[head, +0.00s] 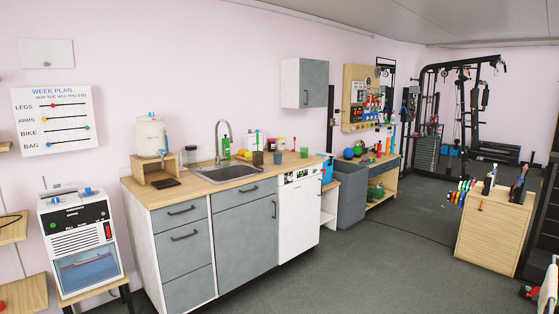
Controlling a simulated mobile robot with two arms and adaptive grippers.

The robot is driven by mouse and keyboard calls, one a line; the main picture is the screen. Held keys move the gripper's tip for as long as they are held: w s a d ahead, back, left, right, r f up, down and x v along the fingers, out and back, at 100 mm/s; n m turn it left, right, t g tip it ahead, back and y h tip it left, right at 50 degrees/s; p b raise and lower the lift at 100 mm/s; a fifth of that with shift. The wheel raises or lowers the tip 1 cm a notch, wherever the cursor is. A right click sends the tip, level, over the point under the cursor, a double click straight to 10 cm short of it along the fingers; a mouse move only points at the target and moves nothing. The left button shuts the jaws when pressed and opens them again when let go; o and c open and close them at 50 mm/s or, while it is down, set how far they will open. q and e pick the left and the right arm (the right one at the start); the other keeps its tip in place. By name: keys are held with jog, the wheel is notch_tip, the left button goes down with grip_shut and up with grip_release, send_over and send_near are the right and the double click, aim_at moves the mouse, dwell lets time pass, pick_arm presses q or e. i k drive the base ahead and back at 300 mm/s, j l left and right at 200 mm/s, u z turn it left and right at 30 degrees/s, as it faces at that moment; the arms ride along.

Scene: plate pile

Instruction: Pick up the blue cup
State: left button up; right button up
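Neither of my grippers is in this view, and nothing touches the blue cup.
A metal sink (226,173) with a tall tap is left of the cups. Jars and a thin red item (295,143) stand behind them. Grey cabinets (246,230) front the counter. A grey bin (345,198) stands right of it. Open floor (370,265) lies in front.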

aim_at(277, 156)
jog(key=i+u, duration=0.1)
jog(key=i, duration=1.95)
jog(key=i+l+u, duration=0.1)
jog(key=i, duration=1.95)
